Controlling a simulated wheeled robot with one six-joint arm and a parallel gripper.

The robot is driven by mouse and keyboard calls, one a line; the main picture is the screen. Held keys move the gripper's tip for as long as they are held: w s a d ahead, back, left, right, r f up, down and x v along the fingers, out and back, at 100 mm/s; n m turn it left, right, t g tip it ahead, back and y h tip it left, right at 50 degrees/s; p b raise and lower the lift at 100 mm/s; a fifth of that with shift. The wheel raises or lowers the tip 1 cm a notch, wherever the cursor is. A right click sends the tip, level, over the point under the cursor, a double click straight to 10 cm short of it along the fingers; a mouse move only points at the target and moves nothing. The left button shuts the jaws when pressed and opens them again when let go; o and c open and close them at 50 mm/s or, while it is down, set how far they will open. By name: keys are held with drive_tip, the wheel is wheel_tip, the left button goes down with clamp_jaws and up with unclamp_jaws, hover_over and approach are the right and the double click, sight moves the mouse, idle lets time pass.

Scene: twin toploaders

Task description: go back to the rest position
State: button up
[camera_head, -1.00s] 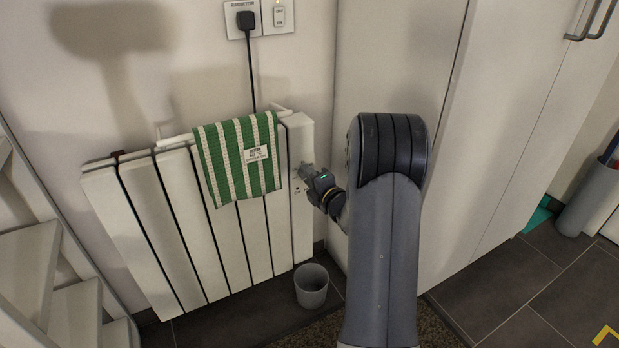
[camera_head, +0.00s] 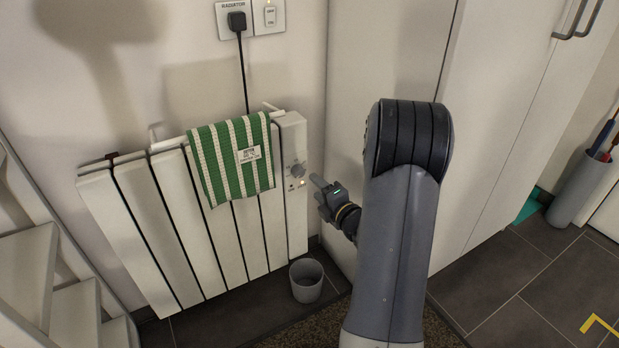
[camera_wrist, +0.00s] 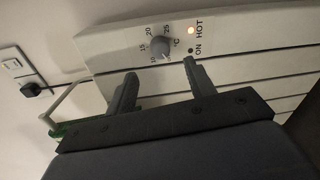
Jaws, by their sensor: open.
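My gripper (camera_head: 318,184) is at the right end of the white radiator (camera_head: 170,235), a little apart from its control panel. In the wrist view its two fingers (camera_wrist: 158,82) are spread and empty. The radiator's round grey dial (camera_wrist: 160,46) shows just beyond and between the fingertips, with temperature numbers around it. The dial also shows in the head view (camera_head: 298,170). An orange lamp by the word HOT (camera_wrist: 191,30) is lit, and the lamp by ON looks dark.
A green-striped towel (camera_head: 232,160) hangs over the radiator. A grey bin (camera_head: 306,281) stands on the floor below my gripper. A tall white cabinet (camera_head: 490,130) is behind my arm. White steps (camera_head: 35,270) are at the left. A plug (camera_head: 237,21) sits in the wall socket.

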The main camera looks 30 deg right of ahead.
sight(301, 174)
drive_tip(key=shift+s+r, duration=0.1)
drive_tip(key=shift+s, duration=1.1)
drive_tip(key=w, duration=0.3)
drive_tip(key=w+b, duration=0.1)
drive_tip(key=w, duration=0.2)
drive_tip(key=w+f+b, duration=0.1)
drive_tip(key=w, duration=0.2)
drive_tip(key=shift+w+a, duration=0.35)
drive_tip(key=shift+w+r, duration=0.1)
drive_tip(key=shift+w, duration=0.45)
